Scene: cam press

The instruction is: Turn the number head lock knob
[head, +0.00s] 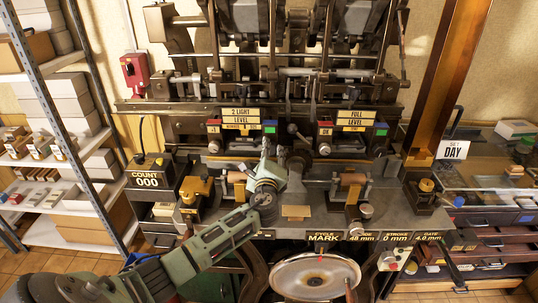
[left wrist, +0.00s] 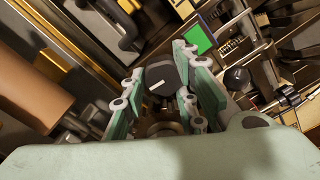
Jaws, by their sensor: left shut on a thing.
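My left gripper (head: 266,168) reaches in over the machine's bench, left of the middle, in the head view. In the left wrist view my left gripper (left wrist: 160,88) has its green fingers closed around a dark, rounded-square knob (left wrist: 160,77) with a short white mark on its face. This appears to be the number head lock knob. In the head view my gripper and wrist hide it. My right gripper shows in neither view.
A brown roller (left wrist: 28,87) lies close left of the fingers in the left wrist view. A green block (left wrist: 198,38) and another dark knob (left wrist: 237,78) are to the right. In the head view a large wheel (head: 315,277) stands below the bench, with a count box (head: 148,178) at left.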

